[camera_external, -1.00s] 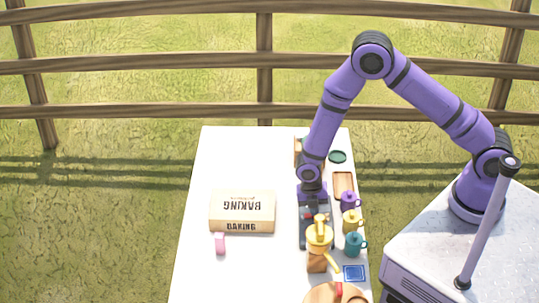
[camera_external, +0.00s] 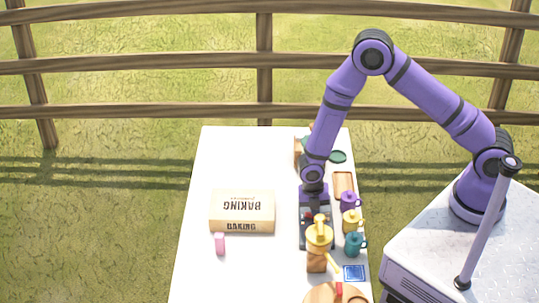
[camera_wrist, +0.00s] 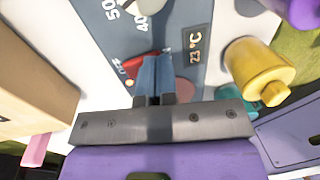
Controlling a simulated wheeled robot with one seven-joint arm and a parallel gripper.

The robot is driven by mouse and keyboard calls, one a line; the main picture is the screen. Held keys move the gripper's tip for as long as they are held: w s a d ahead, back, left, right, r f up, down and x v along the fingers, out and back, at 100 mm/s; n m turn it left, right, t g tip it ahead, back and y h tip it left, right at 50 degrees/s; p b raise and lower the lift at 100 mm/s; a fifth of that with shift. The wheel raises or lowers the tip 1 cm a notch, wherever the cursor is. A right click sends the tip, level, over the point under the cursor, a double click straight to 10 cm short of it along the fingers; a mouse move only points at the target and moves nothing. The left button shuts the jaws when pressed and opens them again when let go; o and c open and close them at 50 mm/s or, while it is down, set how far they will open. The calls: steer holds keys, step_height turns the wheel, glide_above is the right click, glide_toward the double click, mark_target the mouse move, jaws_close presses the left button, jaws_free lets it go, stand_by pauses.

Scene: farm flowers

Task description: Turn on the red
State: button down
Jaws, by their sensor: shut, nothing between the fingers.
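A blue-grey panel (camera_wrist: 195,30) with printed numbers and a "23 °C" readout lies below my gripper in the wrist view. A dull reddish round patch (camera_wrist: 200,90) lies right of the fingers. My gripper (camera_wrist: 155,60) is shut and empty, with its fingertips over the panel. I cannot tell whether they touch it. In the outside view, my gripper is over the device, and a red spot (camera_external: 309,216) shows near it. The yellow pot partly hides this area.
A yellow pot (camera_external: 319,238) stands close in front of my gripper. A baking box (camera_external: 242,210) and a pink item (camera_external: 220,244) are left. The table's (camera_external: 235,160) back left is clear.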

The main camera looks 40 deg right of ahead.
steer(key=shift+s+d+f, duration=0.3)
steer(key=shift+d+f, duration=0.05)
steer(key=shift+f, duration=0.1)
steer(key=shift+w+a+r, duration=0.3)
steer(key=shift+w+a, duration=0.15)
steer(key=shift+w, duration=0.05)
steer(key=shift+r, duration=0.5)
steer(key=s+d+r+m+t, duration=0.15)
steer(key=d+r+m, duration=0.35)
steer(key=r, duration=0.7)
steer(key=s+d+r+m, duration=0.2)
steer(key=d+r+m, duration=0.2)
steer(key=d+r, duration=0.55)
steer(key=s+d+r+m+t, duration=0.1)
steer(key=s+d+r+m, duration=0.2)
steer(key=r, duration=1.2)
steer(key=s+d+r+m+t, duration=0.2)
steer(key=s+d+r+m, duration=0.3)
steer(key=s+m, duration=0.2)
steer(key=s+d+r+m+t+y, duration=0.1)
steer(key=s+d+r+m, duration=0.4)
steer(key=s+m, duration=0.3)
steer(key=shift+s+d+r+t, duration=0.25)
steer(key=shift+s+d+t, duration=0.1)
steer(key=shift+s+d, duration=0.25)
